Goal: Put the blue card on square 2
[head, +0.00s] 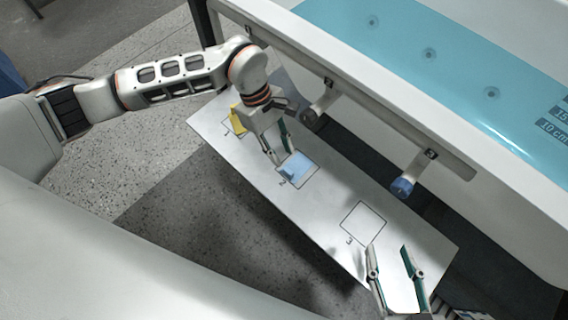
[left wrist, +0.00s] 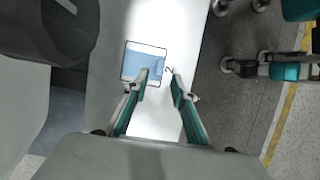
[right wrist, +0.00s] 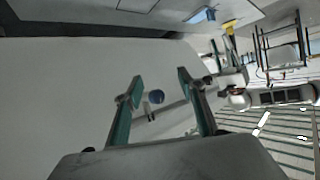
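The blue card (head: 299,164) lies on square 2 of the white board, inside its black outline. Part of it looks darker, and it also shows in the left wrist view (left wrist: 138,63). My left gripper (head: 280,160) is just above the board at the edge of square 2. In the left wrist view its fingers (left wrist: 160,79) are apart with nothing between them; one fingertip overlaps the card's corner in the picture, and I cannot tell whether it touches. My right gripper (head: 393,252) is open and empty near square 3 (head: 363,222); its spread fingers also show in the right wrist view (right wrist: 160,82).
A yellow piece (head: 238,120) stands at square 1, partly behind my left arm. Square 3 is empty. The white tub (head: 400,85) with blue water runs along the board's far side, with a blue-ended knob (head: 402,187) sticking out towards the board.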

